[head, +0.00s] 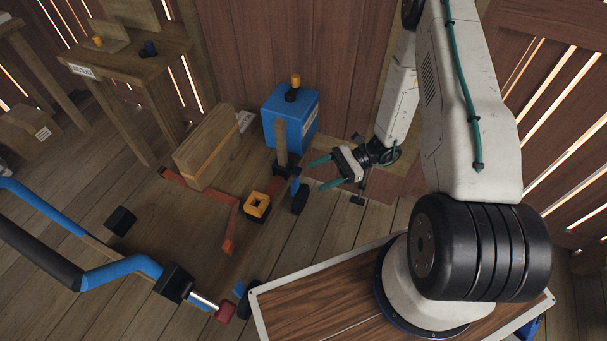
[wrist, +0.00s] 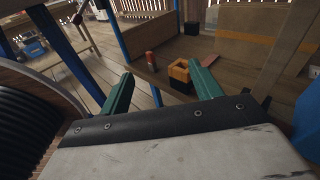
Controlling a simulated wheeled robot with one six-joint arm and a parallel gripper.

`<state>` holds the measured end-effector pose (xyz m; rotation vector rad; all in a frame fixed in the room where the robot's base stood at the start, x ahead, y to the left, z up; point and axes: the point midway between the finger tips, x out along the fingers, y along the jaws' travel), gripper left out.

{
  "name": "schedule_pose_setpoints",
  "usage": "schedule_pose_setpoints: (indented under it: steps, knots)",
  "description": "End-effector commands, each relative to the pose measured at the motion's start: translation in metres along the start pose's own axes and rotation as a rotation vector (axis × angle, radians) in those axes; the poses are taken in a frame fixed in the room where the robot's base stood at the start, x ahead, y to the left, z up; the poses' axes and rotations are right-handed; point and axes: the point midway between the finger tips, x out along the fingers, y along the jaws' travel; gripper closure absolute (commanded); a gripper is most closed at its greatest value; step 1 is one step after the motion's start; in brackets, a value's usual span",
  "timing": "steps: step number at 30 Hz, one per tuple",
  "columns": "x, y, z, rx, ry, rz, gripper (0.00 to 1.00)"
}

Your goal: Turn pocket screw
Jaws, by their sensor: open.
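I cannot make out a thing that is clearly the pocket screw. My gripper (head: 316,175) has two green fingers, spread apart with nothing between them. It is in mid-air, to the right of a wooden post and below the blue box (head: 283,118) in the head view. The box has a black knob with an orange top (head: 295,80). An orange square block with a dark opening (head: 257,206) is left of my gripper. In the wrist view the block (wrist: 180,72) shows beyond my gripper (wrist: 162,70), beside a small red cylinder (wrist: 151,61).
A wooden bench (head: 130,55) with small knobs stands at the upper left. Blue and black tubing (head: 118,274) crosses the lower left. Open floor lies at the middle left.

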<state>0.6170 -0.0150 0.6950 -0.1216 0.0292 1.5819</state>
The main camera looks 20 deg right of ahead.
Motion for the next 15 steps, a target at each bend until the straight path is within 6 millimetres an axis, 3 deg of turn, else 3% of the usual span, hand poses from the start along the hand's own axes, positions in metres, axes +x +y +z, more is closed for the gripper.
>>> schedule_pose_setpoints:
  steps: [3, 9, 12, 15]
  knots:
    - [0.005, -0.001, -0.052, 0.083, -0.05, -0.161, 0.36]
    - [0.006, -0.007, -0.13, 0.174, -0.091, -0.441, 0.36]
    - [0.0, -0.017, -0.161, 0.186, -0.09, -0.576, 0.36]
    - [-0.017, -0.042, -0.172, 0.148, -0.076, -0.691, 0.36]
